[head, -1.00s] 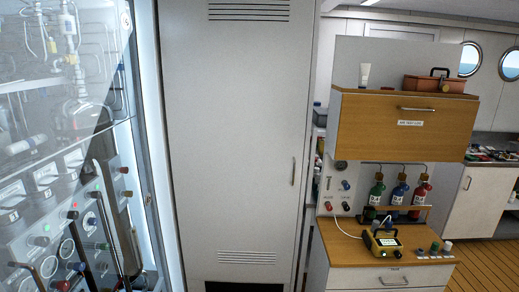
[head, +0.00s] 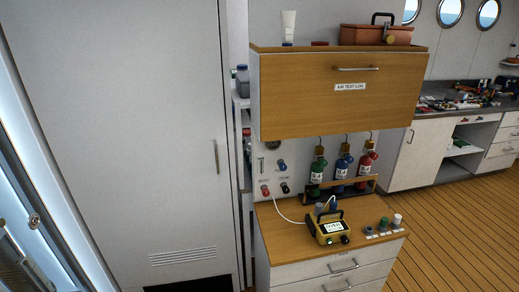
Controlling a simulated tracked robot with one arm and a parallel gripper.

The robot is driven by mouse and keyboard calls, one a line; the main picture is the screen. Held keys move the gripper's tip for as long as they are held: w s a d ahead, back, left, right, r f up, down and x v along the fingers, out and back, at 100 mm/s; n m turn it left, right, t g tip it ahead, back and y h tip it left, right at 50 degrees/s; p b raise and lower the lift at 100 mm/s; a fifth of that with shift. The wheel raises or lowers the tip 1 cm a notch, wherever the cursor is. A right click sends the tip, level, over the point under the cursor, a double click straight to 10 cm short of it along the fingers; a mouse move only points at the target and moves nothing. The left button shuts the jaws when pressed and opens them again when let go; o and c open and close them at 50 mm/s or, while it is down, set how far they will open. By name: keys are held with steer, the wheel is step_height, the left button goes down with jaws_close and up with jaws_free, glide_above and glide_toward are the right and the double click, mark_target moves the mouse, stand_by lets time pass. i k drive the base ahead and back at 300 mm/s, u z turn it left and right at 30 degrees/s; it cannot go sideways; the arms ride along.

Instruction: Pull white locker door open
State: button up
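The tall white locker door (head: 130,130) fills the left-middle of the head view and looks closed. Its slim vertical metal handle (head: 216,156) is near the door's right edge. Vent slots (head: 183,256) run along its lower part. My gripper does not show in the view, so nothing of mine is seen touching the handle.
Right of the locker is a wooden cabinet labelled "AIR TEST LOG" (head: 340,95), above several small cylinders (head: 343,167). Below, a wooden-topped drawer unit (head: 285,238) holds a yellow device (head: 327,229). A glass-fronted panel edge (head: 35,222) is at far left. Plank floor (head: 450,230) is open at right.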

mark_target(125, 96)
steer(key=i, duration=1.6)
steer(key=u, duration=0.45)
